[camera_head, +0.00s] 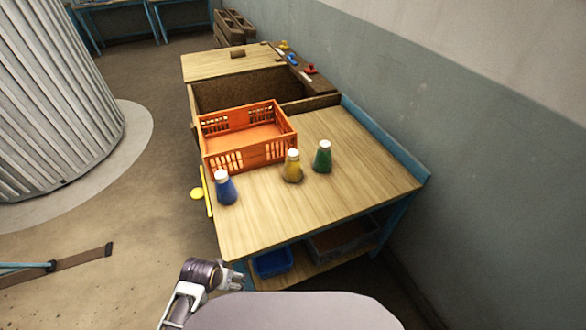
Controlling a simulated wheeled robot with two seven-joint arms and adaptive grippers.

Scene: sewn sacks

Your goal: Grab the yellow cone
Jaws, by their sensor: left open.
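The yellow cone (292,166), a flask-like cone with a white top, stands upright on the wooden table (290,220), just in front of the orange crate. A green cone (323,157) stands to its right. A blue cone (225,188) stands to its left near the table's left edge. My left gripper (238,277) is open and empty, low in front of the table's near edge, well apart from the yellow cone. My right gripper is not in view.
An orange crate (282,151) stands right behind the cones. Small coloured items lie on the ledge at the back by the wall. A blue bin (273,263) sits on the lower shelf. The table's front part is clear.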

